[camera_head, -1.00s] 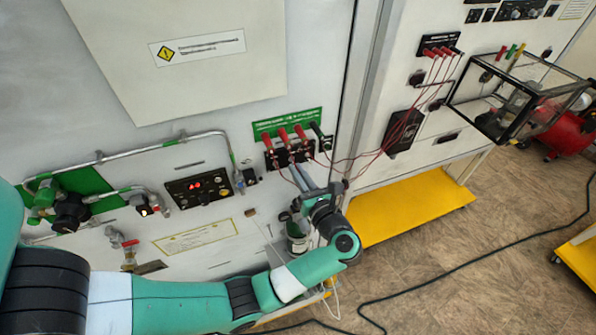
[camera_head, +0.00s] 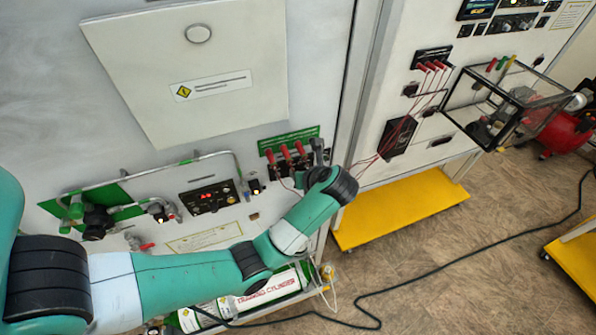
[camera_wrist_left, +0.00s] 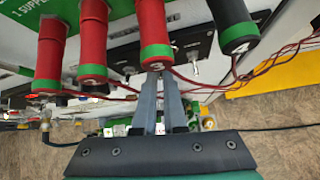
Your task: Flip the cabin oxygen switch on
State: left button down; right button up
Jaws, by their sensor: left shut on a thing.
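The switch panel (camera_head: 291,163) carries three red handles (camera_head: 286,152) and one black handle (camera_head: 318,149), under a green label. In the left wrist view the handles hang large in front, and small metal toggles (camera_wrist_left: 193,55) show behind them. My left gripper (camera_wrist_left: 160,76) has its narrow fingers together at the tips, just below the end of the rightmost red handle (camera_wrist_left: 154,40). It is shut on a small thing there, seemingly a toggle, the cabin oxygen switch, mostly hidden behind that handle. In the head view my wrist hides the fingers. My right gripper is not in view.
Thin dark red leads (camera_wrist_left: 205,80) run close beside my fingers. A green and white cylinder (camera_head: 270,290) lies below. A second cabinet (camera_head: 440,90) stands to the right.

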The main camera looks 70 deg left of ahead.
pick_arm(q)
jog(key=shift+a+r+h+p, duration=0.2)
jog(key=shift+r+h+p, duration=0.1)
jog(key=shift+h+p, duration=0.25)
jog(key=c, duration=1)
grip_release()
jog(key=shift+f, duration=0.1)
